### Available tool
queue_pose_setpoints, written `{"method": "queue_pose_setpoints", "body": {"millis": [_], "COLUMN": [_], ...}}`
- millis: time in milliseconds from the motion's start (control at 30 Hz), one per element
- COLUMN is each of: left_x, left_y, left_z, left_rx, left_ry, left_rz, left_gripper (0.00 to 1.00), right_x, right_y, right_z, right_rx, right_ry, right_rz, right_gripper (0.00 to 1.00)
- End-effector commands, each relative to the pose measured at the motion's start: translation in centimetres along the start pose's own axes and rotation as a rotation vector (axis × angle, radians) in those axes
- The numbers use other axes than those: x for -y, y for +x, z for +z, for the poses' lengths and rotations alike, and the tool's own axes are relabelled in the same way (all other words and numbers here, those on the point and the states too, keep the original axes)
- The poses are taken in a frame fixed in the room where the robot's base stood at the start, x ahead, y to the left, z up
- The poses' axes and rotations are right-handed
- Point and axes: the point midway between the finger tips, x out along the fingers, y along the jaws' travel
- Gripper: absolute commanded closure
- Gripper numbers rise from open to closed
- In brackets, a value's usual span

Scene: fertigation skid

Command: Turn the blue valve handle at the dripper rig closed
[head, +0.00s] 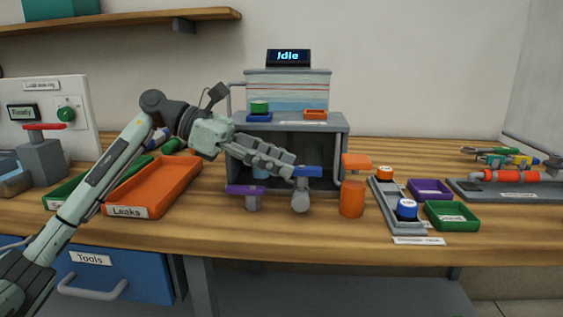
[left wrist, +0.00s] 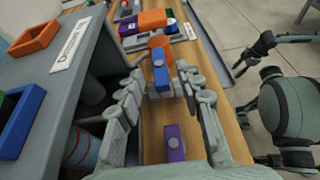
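The blue valve handle (head: 307,171) lies crosswise, left to right, on a grey valve body (head: 300,198) at the front of the dripper rig (head: 340,124). My left gripper (head: 287,172) reaches in from the left with its fingertips at the handle's left end. In the left wrist view its two fingers (left wrist: 164,88) are spread. The blue handle (left wrist: 161,70) shows in the gap between them, near the tips. I cannot tell whether either finger touches it. Parts of my own arm show at the right of the wrist view, but no right gripper can be made out.
A purple handle (head: 244,190) is left of the blue one and an orange handle (head: 356,161) right. The "Leaks" tray (head: 153,187) lies left, a grey rack (head: 388,212) right. The display (head: 288,57) reads "Idle".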

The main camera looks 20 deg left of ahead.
Motion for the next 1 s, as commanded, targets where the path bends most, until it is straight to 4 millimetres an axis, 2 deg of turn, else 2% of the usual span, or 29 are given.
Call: {"method": "queue_pose_setpoints", "body": {"millis": [300,500,700,1000], "left_x": [-0.1,0.0,0.0,0.0], "left_y": [-6.5,-9.8,-11.2,-11.3], "left_z": [0.0,0.0,0.0,0.0], "left_rx": [-0.001,0.000,0.001,0.001], "left_ry": [-0.001,0.000,0.001,0.001], "left_rz": [0.005,0.002,0.000,0.000], "left_gripper": [0.64,0.64,0.64,0.64], "right_x": [-0.1,-0.1,-0.1,-0.1], "right_y": [-0.1,-0.1,-0.1,-0.1], "right_z": [-0.2,-0.3,-0.3,-0.3], "right_rx": [-0.005,-0.005,-0.006,-0.006], "right_ry": [0.001,0.001,0.002,0.002], "right_rz": [0.001,0.002,0.002,0.002], "right_gripper": [0.60,0.60,0.60,0.60]}}
